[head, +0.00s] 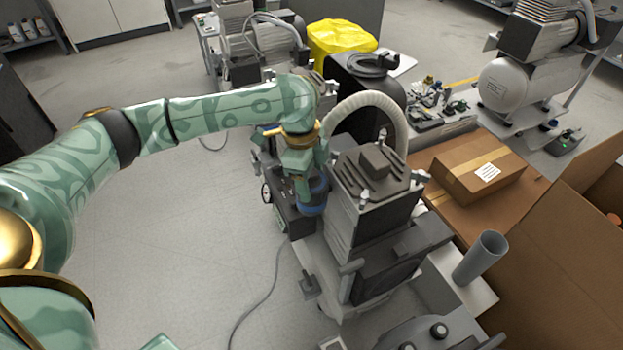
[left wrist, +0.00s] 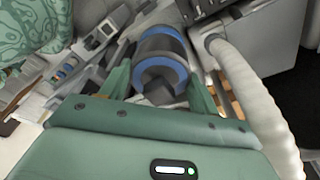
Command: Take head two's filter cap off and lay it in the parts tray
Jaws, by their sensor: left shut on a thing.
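A dark cylindrical filter cap with blue bands (left wrist: 160,62) lies between the two green fingers of my left gripper (left wrist: 162,88) in the left wrist view. In the head view my left gripper (head: 306,190) reaches down at the left side of the grey compressor head (head: 372,185), and the blue of the cap (head: 314,207) shows just below it. The gripper is shut on the cap. The fingers hide part of it, and I cannot tell whether it is still seated. I cannot pick out the parts tray with certainty. My right gripper is not in view.
A ribbed pale hose (head: 375,100) arches close behind my left gripper. A cardboard box (head: 478,168) and a grey upright tube (head: 480,258) stand at the right. A bench with small parts (head: 440,112) is farther back. Open floor (head: 160,235) lies left of the compressor.

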